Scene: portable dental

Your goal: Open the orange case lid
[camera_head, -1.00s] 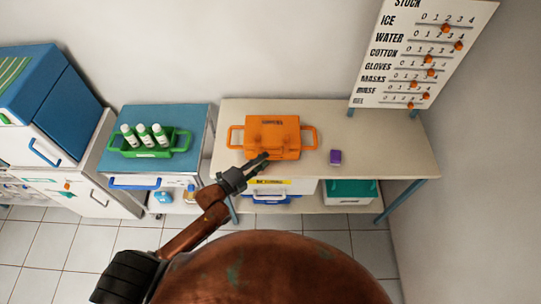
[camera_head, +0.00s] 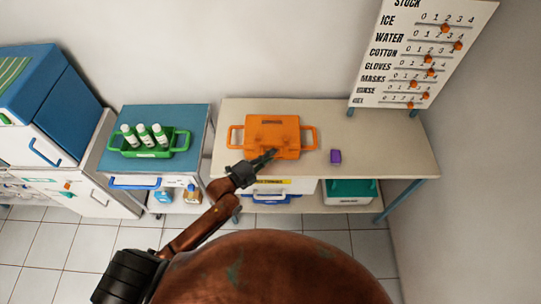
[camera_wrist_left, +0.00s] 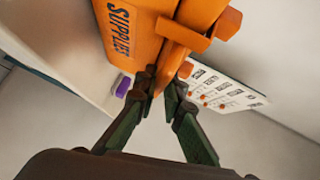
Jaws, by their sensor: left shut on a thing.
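The orange case (camera_head: 262,127) stands on the table, its orange side handles sticking out left and right. My left gripper (camera_head: 272,154) reaches its front from the lower left. In the left wrist view, the case's face (camera_wrist_left: 125,35) bears the word SUPPLIES, and an orange block and bar (camera_wrist_left: 190,35) stand out beside it. The fingertips (camera_wrist_left: 166,82) are shut on an orange part at the lid's front. Which exact part is pinched, and whether the lid stands slightly raised, I cannot tell. My right gripper is not in view.
The table (camera_head: 385,150) has free room right of the case, with a small purple block (camera_head: 336,157) there. A green tray of white bottles (camera_head: 155,151) sits on the blue-topped cabinet to the left. A stock board (camera_head: 395,70) stands behind at the right. Bins sit under the table.

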